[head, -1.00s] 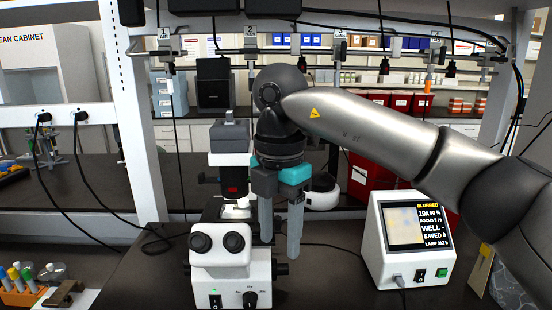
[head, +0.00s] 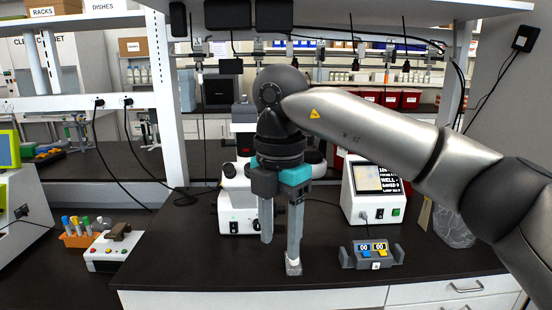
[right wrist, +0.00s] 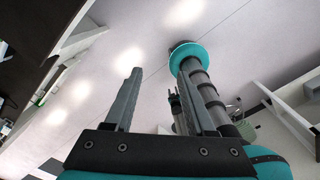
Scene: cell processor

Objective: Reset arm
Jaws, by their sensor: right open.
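My right arm comes in from the right in the head view, bent down at the wrist. Its gripper (head: 280,240) points down with two grey fingers apart and nothing between them. It hangs in front of the white microscope (head: 237,215) and hides part of it. A small pale object (head: 293,266) shows at the tip of the right-hand finger; whether they touch is unclear. In the right wrist view the open fingers (right wrist: 158,105) stand apart, with the pale floor or wall behind. My left gripper cannot be made out in either view.
A white display unit (head: 372,190) stands right of the gripper. At left are an orange rack (head: 78,238) and a white box (head: 108,252). An overhead shelf spans the back.

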